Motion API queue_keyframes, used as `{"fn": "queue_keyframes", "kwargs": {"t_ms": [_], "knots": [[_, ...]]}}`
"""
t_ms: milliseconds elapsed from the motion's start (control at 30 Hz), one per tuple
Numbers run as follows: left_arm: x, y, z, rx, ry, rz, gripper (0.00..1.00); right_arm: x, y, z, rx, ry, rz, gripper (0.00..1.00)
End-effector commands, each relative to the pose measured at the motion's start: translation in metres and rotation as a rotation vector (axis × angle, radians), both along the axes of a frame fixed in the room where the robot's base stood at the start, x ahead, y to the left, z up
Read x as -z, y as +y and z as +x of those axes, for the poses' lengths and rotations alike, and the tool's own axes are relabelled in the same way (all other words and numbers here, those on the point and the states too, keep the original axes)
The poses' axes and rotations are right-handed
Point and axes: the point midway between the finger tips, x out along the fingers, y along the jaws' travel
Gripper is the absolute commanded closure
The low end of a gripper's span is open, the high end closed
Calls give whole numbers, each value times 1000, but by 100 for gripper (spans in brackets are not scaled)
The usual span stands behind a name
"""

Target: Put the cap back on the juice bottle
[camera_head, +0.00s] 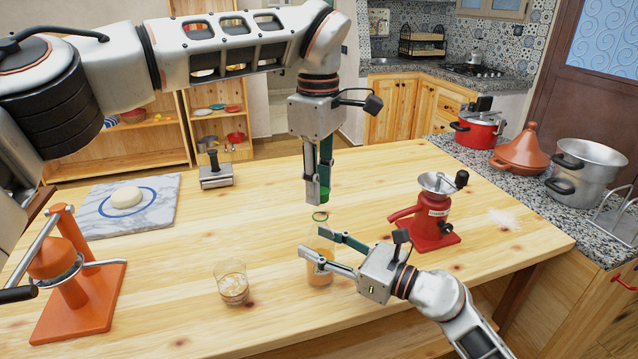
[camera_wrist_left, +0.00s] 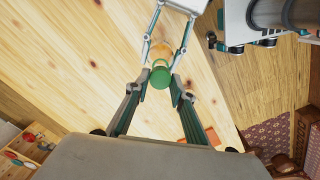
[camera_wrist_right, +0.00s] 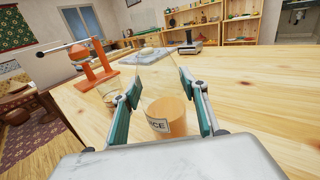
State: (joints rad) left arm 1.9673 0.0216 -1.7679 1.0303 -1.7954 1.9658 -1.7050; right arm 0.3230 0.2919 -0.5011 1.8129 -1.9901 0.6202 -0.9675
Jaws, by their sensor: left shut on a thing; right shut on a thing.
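The juice bottle (camera_head: 319,272) is clear, with orange juice in its lower part and a green ring at its neck. It stands upright on the table. My right gripper (camera_head: 313,243) is shut on its upper body from the right; the right wrist view shows the juice and label (camera_wrist_right: 160,125) between the fingers. My left gripper (camera_head: 317,188) points down above the bottle, shut on the green cap (camera_head: 324,193). The cap also shows between the fingertips in the left wrist view (camera_wrist_left: 160,77). The cap is apart from the neck, a little above it; exact alignment is unclear.
A glass (camera_head: 232,284) with some drink stands left of the bottle. A red grinder (camera_head: 432,222) stands to the right. An orange press (camera_head: 80,290) and a marble board (camera_head: 110,222) with dough are at the left. A metal tool (camera_head: 214,174) stands behind.

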Motion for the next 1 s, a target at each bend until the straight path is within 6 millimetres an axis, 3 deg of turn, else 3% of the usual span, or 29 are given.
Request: {"fn": "queue_keyframes", "kwargs": {"t_ms": [600, 1000], "knots": [[5, 0, 0, -1, -1, 0, 83, 0, 0, 0, 0, 1, -1, 95], [22, 0, 0, 0, 0, -1, 83, 0, 0, 0, 0, 1, -1, 95]]}}
